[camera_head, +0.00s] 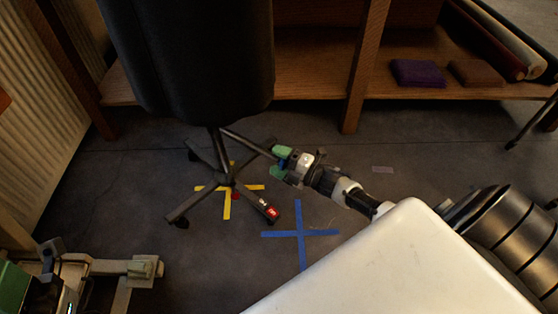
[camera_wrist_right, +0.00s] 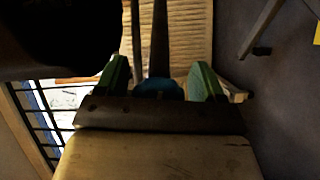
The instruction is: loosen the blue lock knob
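The blue lock knob (camera_wrist_right: 160,88) shows in the right wrist view, low between the green fingers, its lower part hidden by my gripper body. My right gripper (camera_wrist_right: 159,82) is open, with one finger on each side of the knob and a gap to each. In the head view my right gripper (camera_head: 281,162) is beside the pole of the black stand (camera_head: 195,60); a small blue patch, apparently the knob (camera_head: 287,153), shows at its fingers. Contact cannot be told. Grey and green parts at the lower left seem to be my left gripper (camera_head: 100,270); its fingers are unclear.
The stand's legged base (camera_head: 224,180) is on a yellow floor cross (camera_head: 227,205). A red-lit device (camera_head: 272,212) sits on one leg. A blue tape cross (camera_head: 300,236) lies to the right. A wooden shelf (camera_head: 315,75) is behind, with folded purple cloth (camera_head: 418,73). A white surface (camera_head: 390,270) fills the lower right.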

